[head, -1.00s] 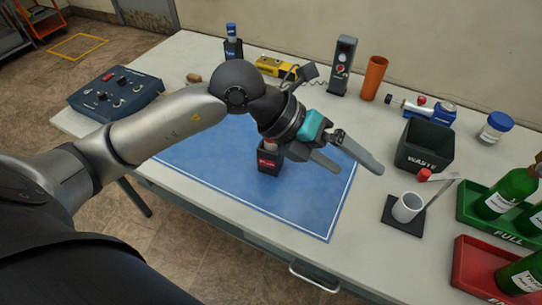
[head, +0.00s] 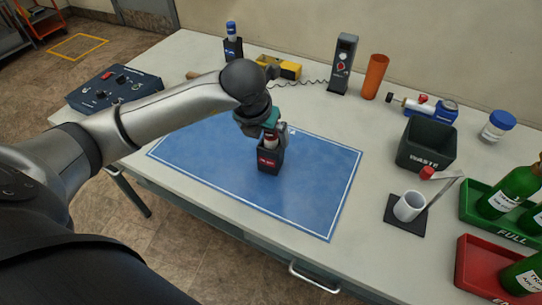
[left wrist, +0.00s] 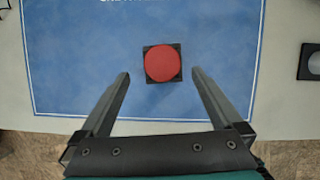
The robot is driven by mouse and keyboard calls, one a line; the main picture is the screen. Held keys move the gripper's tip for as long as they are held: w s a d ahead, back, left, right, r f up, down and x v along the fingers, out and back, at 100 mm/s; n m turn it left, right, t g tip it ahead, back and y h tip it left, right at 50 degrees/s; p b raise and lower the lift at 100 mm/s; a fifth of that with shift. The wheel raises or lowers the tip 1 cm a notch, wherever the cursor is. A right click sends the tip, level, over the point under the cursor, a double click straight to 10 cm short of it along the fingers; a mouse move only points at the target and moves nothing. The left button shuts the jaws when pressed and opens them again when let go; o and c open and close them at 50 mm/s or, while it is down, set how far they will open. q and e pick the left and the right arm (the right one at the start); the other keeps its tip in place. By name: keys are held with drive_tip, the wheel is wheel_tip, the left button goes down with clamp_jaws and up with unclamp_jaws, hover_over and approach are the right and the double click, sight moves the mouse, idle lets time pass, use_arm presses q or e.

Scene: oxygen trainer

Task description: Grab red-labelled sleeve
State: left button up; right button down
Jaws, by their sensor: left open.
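The red-labelled sleeve (head: 270,142) stands upright in a black block with a red label (head: 268,161) on the blue mat (head: 318,185). In the left wrist view its round red top (left wrist: 162,63) shows inside the square black block (left wrist: 148,77). My left gripper (head: 277,137) is over the block, pointing down. In the left wrist view its two fingers (left wrist: 160,73) are open, with the red top between their tips in the picture and clear gaps on both sides. The head view partly hides the sleeve behind the gripper. My right gripper is not in view.
A black waste bin (head: 425,160), a white cup on a dark base (head: 408,207), and green and red trays (head: 470,205) stand on the right. A blue-labelled holder (head: 233,48), a yellow device (head: 291,68) and an orange tube (head: 375,77) stand behind. The right of the mat is clear.

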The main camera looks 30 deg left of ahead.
sight(271, 145)
use_arm(q)
drive_tip(key=shift+b+x, duration=0.4)
drive_tip(key=shift+x, duration=2.8)
drive_tip(key=shift+d, duration=0.2)
drive_tip(key=c, duration=1.4)
